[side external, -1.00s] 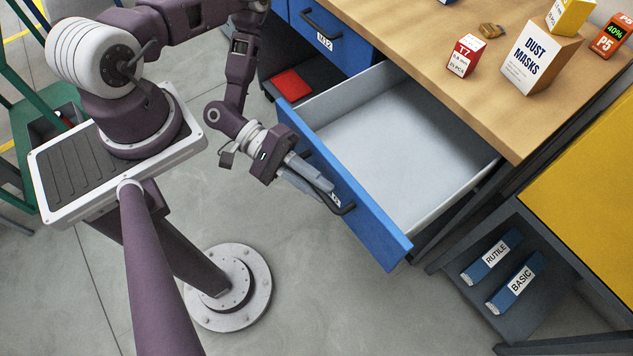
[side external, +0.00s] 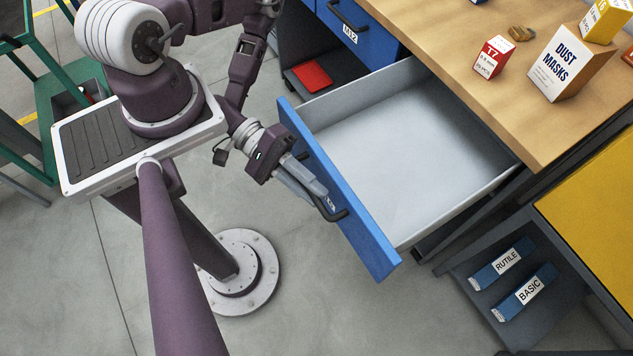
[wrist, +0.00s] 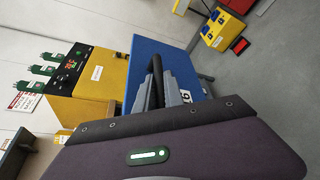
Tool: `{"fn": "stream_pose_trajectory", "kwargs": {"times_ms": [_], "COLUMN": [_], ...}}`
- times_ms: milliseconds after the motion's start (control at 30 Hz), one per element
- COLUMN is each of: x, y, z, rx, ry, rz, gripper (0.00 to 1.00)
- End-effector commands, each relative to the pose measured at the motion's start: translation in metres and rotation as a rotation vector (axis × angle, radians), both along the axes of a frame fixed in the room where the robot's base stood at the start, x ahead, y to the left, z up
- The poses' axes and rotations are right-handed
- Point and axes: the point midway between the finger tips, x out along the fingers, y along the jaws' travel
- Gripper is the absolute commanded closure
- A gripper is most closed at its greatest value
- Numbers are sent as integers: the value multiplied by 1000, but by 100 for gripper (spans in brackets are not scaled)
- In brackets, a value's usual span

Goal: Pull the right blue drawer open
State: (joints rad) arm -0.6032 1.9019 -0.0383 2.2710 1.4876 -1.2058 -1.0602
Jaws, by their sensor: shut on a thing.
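The right blue drawer (side external: 342,190) stands far out from under the workbench in the side external view, its grey inside empty. Its blue front also shows in the wrist view (wrist: 165,50). My gripper (side external: 322,198) is at the drawer front, shut on the black bar handle (side external: 339,214). In the wrist view, the grey fingers of my gripper (wrist: 160,95) lie on both sides of the dark handle (wrist: 156,72). The fingers partly hide the handle and the drawer's label.
Another blue drawer (side external: 366,42), labelled M12, is shut to the left. A low shelf holds RUTILE (side external: 498,264) and BASIC (side external: 523,292) boxes. The floor before the drawer is clear.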

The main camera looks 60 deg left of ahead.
Motion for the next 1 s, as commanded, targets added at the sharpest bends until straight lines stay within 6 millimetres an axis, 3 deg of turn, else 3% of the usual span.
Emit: {"fn": "stream_pose_trajectory", "kwargs": {"times_ms": [67,100,133,433,800,1000], "x": [1,1,1,0,-20,-23], "y": [1,0,0,2,61,66], "z": [0,0,0,0,14,15], "rx": [2,2,1,1,3,1], "ry": [-1,-1,-1,0,-2,0], "rz": [2,2,1,1,3,1], "gripper": [100,82,78,78,78,78]}}
